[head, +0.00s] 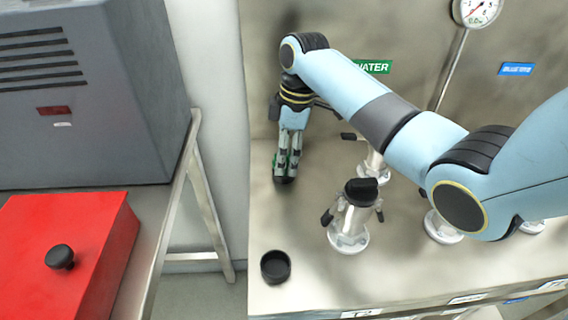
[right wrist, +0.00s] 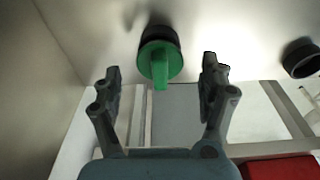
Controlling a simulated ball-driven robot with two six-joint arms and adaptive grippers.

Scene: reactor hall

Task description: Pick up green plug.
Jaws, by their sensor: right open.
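The green plug (right wrist: 160,62), a round green cap with a raised grip bar and a dark base, sits on the steel bench. In the right wrist view it lies between my two fingers, a little beyond their tips, and no finger touches it there. My right gripper (head: 287,160) is open and points down over the plug at the left of the bench. In the head view the gripper hides most of the plug; only a sliver of green shows beside the fingers. My left gripper is not in view.
A black round cup (head: 275,267) stands nearer the bench's front edge. A metal valve fitting with a black cap (head: 361,190) stands right of the gripper, with other fittings behind. A red box (head: 62,250) sits on a separate table at left, past a gap.

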